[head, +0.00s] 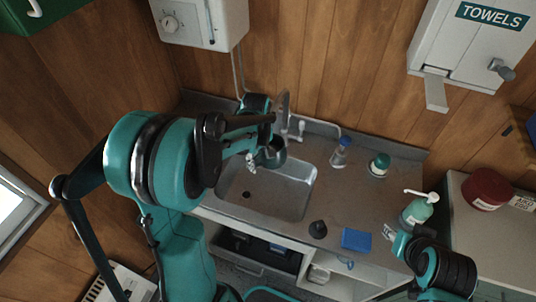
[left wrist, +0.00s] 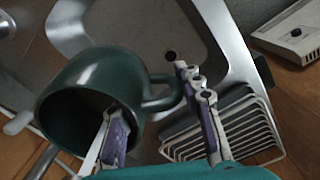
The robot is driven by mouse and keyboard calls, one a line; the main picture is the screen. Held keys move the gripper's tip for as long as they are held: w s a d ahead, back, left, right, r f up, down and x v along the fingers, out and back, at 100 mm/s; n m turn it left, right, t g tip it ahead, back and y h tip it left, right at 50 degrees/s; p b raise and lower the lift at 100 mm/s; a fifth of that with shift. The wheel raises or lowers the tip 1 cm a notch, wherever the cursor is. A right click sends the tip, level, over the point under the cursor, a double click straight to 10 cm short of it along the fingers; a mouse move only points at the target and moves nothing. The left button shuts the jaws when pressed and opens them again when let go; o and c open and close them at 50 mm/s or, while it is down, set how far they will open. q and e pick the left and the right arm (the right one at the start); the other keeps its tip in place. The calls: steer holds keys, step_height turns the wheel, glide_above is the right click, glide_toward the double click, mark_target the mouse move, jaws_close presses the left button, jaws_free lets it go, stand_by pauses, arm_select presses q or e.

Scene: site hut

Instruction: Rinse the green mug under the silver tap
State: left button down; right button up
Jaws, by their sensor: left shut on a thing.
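The dark green mug (head: 273,153) is held over the back of the sink (head: 312,183), close in front of the silver tap (head: 284,103). My left gripper (head: 256,158) is shut on the mug. In the left wrist view the mug (left wrist: 85,75) is tilted, with its mouth towards the camera. One finger of the gripper (left wrist: 160,128) is inside the mouth and the other is outside, on the handle side. No water stream can be made out.
A wire rack (left wrist: 265,150) is beside the basin. A white wall heater (head: 197,22) hangs above.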

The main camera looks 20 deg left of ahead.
arm_select(q)
steer(key=shift+d, duration=0.1)
steer(key=s+d, duration=0.5)
steer(key=s, duration=0.1)
steer(key=shift+s, duration=0.15)
stand_by(0.7)
steer(key=shift+r, duration=0.1)
stand_by(1.1)
steer(key=s+d+r+p, duration=0.3)
steer(key=s+r+p, duration=0.1)
stand_by(0.4)
steer(key=shift+f, duration=0.1)
